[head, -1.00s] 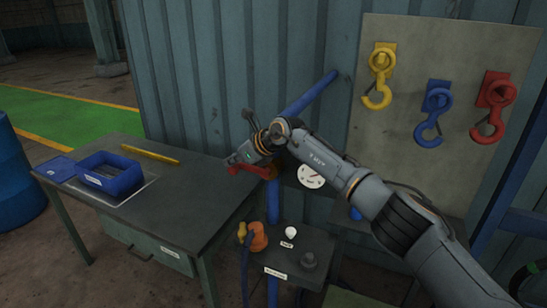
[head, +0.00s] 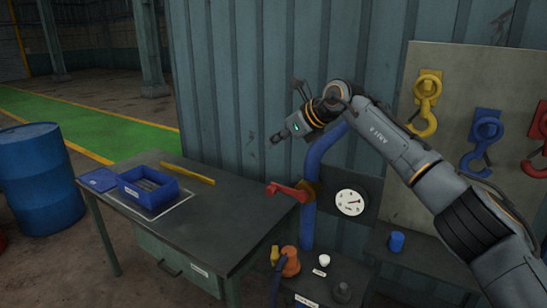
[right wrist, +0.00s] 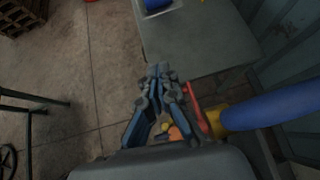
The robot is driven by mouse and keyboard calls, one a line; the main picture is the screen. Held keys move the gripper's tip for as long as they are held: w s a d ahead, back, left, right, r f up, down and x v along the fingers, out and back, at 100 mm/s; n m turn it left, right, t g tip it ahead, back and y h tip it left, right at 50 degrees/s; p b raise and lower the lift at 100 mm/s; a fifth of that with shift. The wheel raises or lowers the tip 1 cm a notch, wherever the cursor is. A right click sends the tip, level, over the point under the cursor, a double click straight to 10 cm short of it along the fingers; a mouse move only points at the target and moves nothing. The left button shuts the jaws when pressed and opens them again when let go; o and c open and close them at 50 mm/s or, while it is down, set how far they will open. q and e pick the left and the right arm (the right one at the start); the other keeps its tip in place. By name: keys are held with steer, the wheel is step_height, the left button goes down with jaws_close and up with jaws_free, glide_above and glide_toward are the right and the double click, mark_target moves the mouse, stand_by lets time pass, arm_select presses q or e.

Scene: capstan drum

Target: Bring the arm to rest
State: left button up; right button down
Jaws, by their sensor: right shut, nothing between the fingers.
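My right arm comes in from the right in the head view. My right gripper (head: 279,137) is raised above the table's right end, pointing left, in front of the corrugated wall. It is above the red lever (head: 287,191) on the blue pipe (head: 311,185) and apart from it. In the right wrist view the fingers of my right gripper (right wrist: 160,74) are together and empty. The red lever (right wrist: 195,105) shows beyond them, beside the blue pipe (right wrist: 270,110). My left gripper is not in view.
A dark table (head: 225,205) holds a blue bin (head: 148,191) and a yellow bar (head: 187,173). A white gauge (head: 350,202) sits right of the pipe. Yellow, blue and red hooks hang on a board (head: 455,85). A blue barrel (head: 38,178) stands left.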

steer(key=shift+s+a+r, duration=0.15)
steer(key=shift+s+r, duration=0.05)
steer(key=shift+r, duration=0.05)
